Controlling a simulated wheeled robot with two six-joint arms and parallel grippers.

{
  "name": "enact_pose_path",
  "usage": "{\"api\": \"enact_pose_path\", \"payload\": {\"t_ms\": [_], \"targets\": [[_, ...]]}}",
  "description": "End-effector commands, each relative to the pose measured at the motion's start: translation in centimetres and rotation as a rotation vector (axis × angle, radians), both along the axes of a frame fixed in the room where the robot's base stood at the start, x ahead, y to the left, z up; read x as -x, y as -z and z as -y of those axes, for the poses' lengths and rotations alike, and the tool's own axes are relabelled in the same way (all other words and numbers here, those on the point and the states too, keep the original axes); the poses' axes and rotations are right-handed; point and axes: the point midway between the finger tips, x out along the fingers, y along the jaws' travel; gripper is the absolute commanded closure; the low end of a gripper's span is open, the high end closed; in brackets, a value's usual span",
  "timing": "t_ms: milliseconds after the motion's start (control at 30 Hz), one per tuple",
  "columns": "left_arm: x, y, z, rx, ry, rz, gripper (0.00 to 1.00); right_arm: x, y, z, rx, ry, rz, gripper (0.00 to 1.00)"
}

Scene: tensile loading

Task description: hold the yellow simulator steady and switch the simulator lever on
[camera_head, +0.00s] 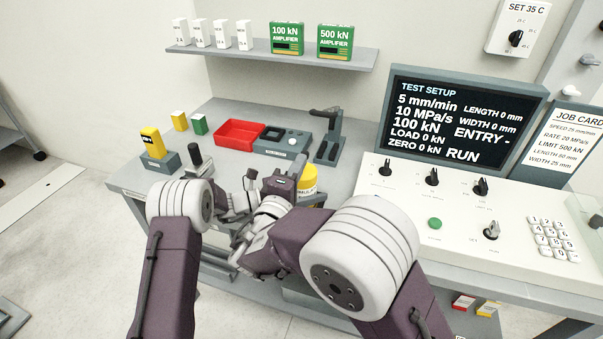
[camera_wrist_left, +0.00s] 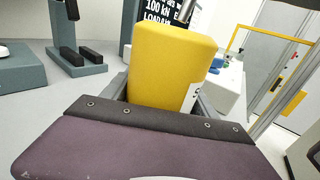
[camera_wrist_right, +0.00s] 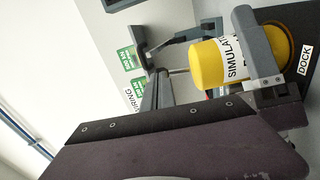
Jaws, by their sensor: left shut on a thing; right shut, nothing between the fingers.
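The yellow simulator (camera_head: 308,180) stands at the near edge of the bench, partly hidden by my arms. My left gripper (camera_wrist_left: 165,98) is shut on it, with a grey finger on each side of its yellow body (camera_wrist_left: 170,62). In the right wrist view the simulator (camera_wrist_right: 209,64) shows its printed label, with a grey jaw across it. A thin metal lever (camera_wrist_right: 180,72) sticks out from its end. My right gripper (camera_wrist_right: 154,92) is shut and empty close to the lever; I cannot tell whether they touch. A dock plate (camera_wrist_right: 303,62) lies at the simulator's base.
A red tray (camera_head: 240,133), a grey device (camera_head: 283,141) and a dark stand (camera_head: 328,140) are farther back on the bench. The control console (camera_head: 400,210) and screen (camera_head: 460,115) are to the right. My two arms are close together in front of the simulator.

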Motion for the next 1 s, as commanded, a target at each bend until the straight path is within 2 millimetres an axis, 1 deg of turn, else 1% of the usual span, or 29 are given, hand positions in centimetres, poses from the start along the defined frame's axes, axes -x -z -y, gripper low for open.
{"api": "enact_pose_path", "payload": {"t_ms": [67, 267, 467, 567, 667, 1000], "targets": [[0.0, 0.0, 0.0, 0.001, 0.001, 0.001, 0.98, -0.3, -0.5, -0.1, 0.026, 0.002, -0.06, 1.0], [0.0, 0.0, 0.0, 0.001, 0.001, 0.001, 0.98, -1.3, -1.0, -0.6, 0.11, 0.001, -0.227, 1.0], [0.0, 0.0, 0.0, 0.001, 0.001, 0.001, 0.98, -1.1, -0.7, -0.6, 0.113, 0.001, -0.223, 1.0], [0.0, 0.0, 0.0, 0.0, 0.001, 0.001, 0.98, -0.6, -1.0, -0.8, 0.113, 0.001, -0.222, 1.0], [0.0, 0.0, 0.0, 0.0, 0.0, 0.001, 0.98, 0.8, -1.6, -1.5, 0.112, -0.003, -0.222, 1.0], [0.0, 0.0, 0.0, 0.0, 0.0, 0.001, 0.98, 7.8, -4.6, -4.4, 0.112, -0.004, -0.222, 1.0]]}}
